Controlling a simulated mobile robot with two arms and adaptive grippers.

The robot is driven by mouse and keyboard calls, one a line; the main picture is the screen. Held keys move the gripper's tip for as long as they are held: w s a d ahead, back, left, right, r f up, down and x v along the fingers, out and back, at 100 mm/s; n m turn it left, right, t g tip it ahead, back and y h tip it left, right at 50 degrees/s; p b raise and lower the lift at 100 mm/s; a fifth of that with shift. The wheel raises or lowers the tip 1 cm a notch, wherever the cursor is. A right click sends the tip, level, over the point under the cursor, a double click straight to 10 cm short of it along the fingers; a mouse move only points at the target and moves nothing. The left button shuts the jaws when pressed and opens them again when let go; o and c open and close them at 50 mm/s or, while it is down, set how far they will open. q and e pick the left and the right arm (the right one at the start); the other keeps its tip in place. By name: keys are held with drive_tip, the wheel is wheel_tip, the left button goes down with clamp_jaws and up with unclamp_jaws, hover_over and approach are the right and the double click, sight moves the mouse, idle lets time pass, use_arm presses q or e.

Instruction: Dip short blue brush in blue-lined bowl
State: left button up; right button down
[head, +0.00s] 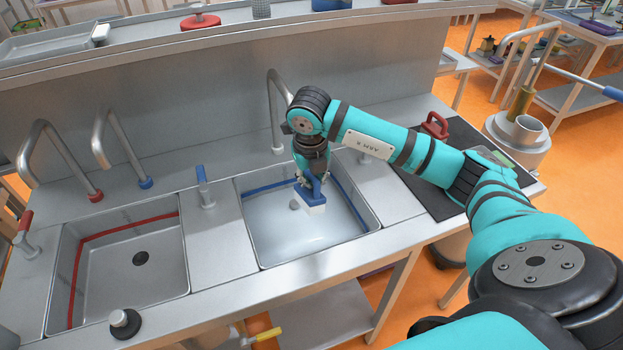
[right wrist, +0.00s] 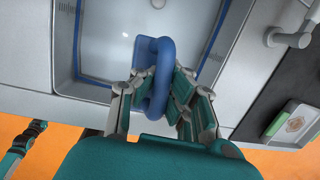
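The short blue brush (head: 313,186) has a blue handle and a pale white lower part. It is inside the outline of the blue-lined bowl (head: 249,243), a steel sink basin with a blue stripe and pale liquid in it. My right gripper (head: 312,174) comes down from above, shut on the brush's looped handle. The right wrist view shows the fingers (right wrist: 162,98) around the blue loop (right wrist: 165,58), over the basin (right wrist: 92,35). I cannot tell whether the bristles touch the liquid. My left gripper is not in view in the head view.
A red-lined basin (head: 107,282) lies to the left. A steel tap (head: 273,105) stands behind the blue-lined bowl. A red-handled brush (head: 435,125) sits on a black mat (head: 420,192) at right. A black-and-steel plug (head: 124,323) is at the front edge.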

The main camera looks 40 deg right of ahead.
drive_tip(key=shift+r, duration=0.1)
drive_tip(key=shift+r+p, duration=1.2)
drive_tip(key=shift+r, duration=0.75)
